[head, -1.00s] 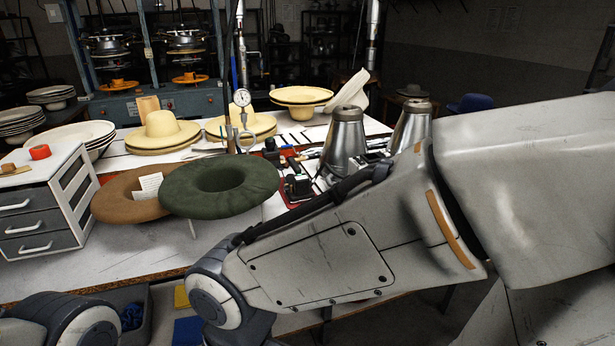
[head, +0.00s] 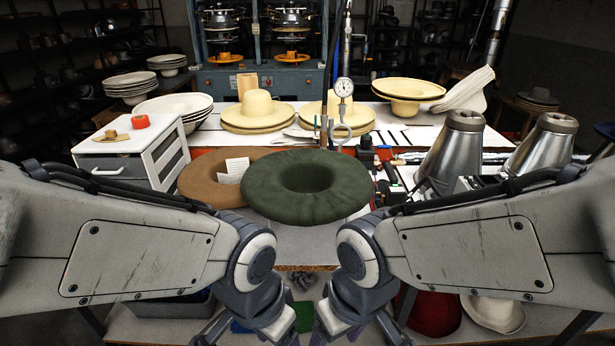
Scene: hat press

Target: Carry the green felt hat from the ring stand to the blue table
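The green felt hat (head: 268,200) lies brim-up with its round crown hollow facing me, near the middle of the head view. Its support is hidden beneath it, so I cannot make out the ring stand. My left gripper (head: 247,334) and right gripper (head: 362,334) are at the bottom edge, below and nearer than the hat, apart from it. Their fingertips are cut off by the frame, so their opening is unclear. No blue table can be clearly made out.
A brown hat (head: 208,182) with a paper tag sits left of the green one, partly behind it. A white drawer unit (head: 135,160) stands left, metal cones (head: 455,150) right. Cream hats (head: 257,110) and a dial gauge (head: 344,88) are behind. A red hat (head: 435,312) lies below right.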

